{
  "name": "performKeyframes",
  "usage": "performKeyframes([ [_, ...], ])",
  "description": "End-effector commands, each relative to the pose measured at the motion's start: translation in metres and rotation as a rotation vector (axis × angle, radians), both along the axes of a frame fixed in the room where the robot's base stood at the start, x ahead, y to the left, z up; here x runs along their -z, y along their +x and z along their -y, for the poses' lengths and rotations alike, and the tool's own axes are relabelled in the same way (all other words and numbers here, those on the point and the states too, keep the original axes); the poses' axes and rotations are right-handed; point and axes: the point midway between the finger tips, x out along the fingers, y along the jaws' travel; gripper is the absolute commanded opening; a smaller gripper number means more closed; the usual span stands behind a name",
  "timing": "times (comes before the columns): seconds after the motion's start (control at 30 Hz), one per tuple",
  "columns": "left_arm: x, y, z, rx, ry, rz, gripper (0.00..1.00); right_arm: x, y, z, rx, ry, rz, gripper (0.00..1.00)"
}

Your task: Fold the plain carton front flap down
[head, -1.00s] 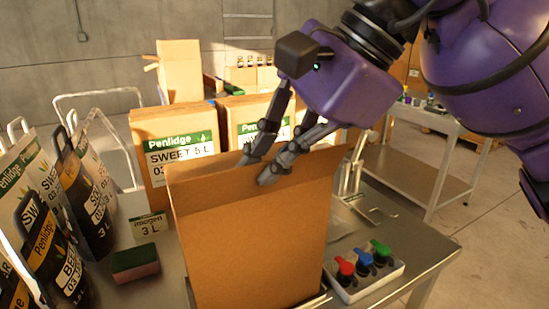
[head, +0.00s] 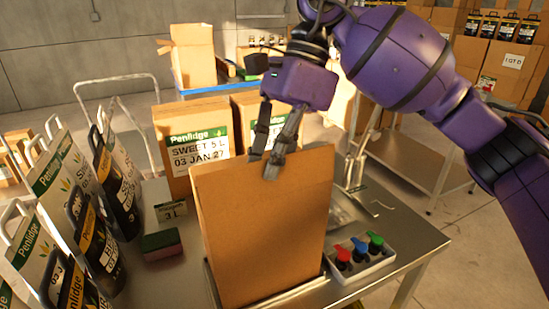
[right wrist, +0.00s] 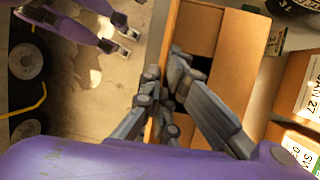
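The plain carton (head: 265,235) stands upright on the metal table in the head view, its broad front panel facing me. The front flap (head: 300,168) stands up at the panel's top edge. My right gripper (head: 262,165) is at this edge, with one finger in front and the other at the back. In the right wrist view my right gripper (right wrist: 163,85) has its fingers close together on either side of the thin board. Other brown flaps (right wrist: 225,60) and a dark gap lie beside it. My left gripper (right wrist: 122,42) is open and empty, away from the carton.
Labelled cartons (head: 192,150) stand just behind. A white tray (head: 362,264) with red, blue and green-topped items sits at the right. A metal cart (head: 415,165) stands behind right.

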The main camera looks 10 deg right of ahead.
Motion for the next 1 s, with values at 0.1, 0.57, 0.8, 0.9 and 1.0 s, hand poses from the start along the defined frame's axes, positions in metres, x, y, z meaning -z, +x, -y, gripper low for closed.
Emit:
performKeyframes([
  [0.1, -0.0016, 0.0017, 0.0013, 0.003, -0.002, 0.002, 0.00, -0.0015, 0.0006, -0.0003, 0.000, -0.003, -0.009, 0.00],
  [0.57, -0.0022, 0.0032, 0.0018, 0.004, -0.002, 0.004, 0.00, -0.0008, 0.0008, -0.0003, 0.000, -0.003, -0.011, 0.16],
  [0.8, -0.0025, 0.0035, 0.0017, 0.004, -0.002, 0.005, 0.00, -0.0002, 0.0008, -0.0004, 0.001, -0.003, -0.012, 0.21],
  [0.9, -0.0038, 0.0054, 0.0012, 0.008, 0.000, 0.009, 0.00, -0.0006, 0.0009, -0.0001, 0.001, -0.003, -0.012, 0.21],
  [1.0, -0.0036, 0.0052, 0.0012, 0.007, -0.001, 0.009, 0.00, -0.0057, 0.0026, 0.0013, 0.001, -0.003, -0.011, 0.21],
])
